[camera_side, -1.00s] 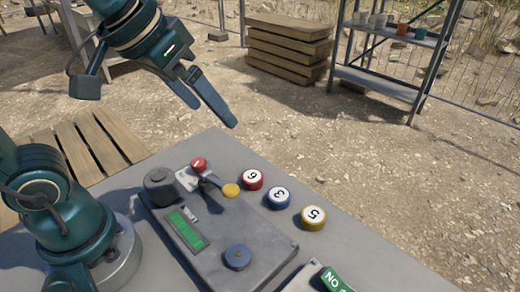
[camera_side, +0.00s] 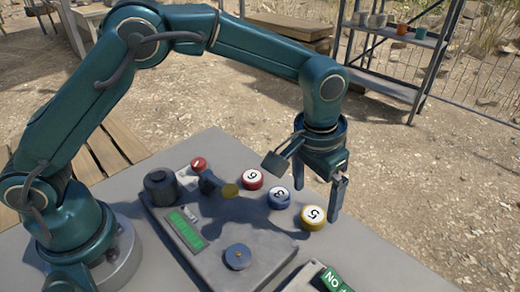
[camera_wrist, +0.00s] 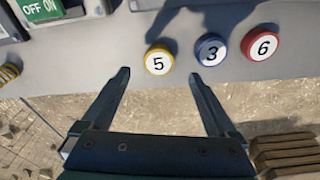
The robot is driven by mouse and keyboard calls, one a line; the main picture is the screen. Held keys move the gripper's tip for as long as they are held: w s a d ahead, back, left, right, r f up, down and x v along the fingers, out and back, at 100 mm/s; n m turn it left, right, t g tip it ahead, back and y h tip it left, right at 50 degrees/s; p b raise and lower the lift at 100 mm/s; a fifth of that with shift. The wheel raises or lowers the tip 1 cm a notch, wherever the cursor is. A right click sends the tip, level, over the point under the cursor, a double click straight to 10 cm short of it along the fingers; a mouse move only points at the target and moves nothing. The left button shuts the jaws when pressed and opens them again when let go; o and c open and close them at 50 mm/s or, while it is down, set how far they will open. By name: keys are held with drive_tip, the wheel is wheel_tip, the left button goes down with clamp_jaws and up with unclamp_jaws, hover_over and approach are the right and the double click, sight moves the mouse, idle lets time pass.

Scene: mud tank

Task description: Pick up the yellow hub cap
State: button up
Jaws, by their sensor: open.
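The yellow hub cap (camera_side: 313,217) has a white face marked 5 and lies flat on the grey table near its right edge. In the wrist view the yellow hub cap (camera_wrist: 159,61) lies beyond the fingertips, between their lines. My gripper (camera_side: 337,205) points down above the table edge, just right of the cap in the side view. In the wrist view my gripper (camera_wrist: 158,75) is open, with nothing between its fingers.
A blue cap marked 3 (camera_side: 278,198) and a red cap marked 6 (camera_side: 252,179) lie in a row beside the yellow one. A grey machine panel (camera_side: 215,238) with a knob, lever and green display stands left. An OFF/ON box (camera_side: 335,280) is in front.

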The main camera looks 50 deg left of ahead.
sight(313, 215)
drive_tip(key=shift+w+d+f, duration=0.15)
drive_tip(key=shift+f, duration=2.4)
drive_tip(key=shift+c, duration=0.3)
drive_tip(key=c, duration=1.4)
drive_tip(key=shift+r, duration=0.1)
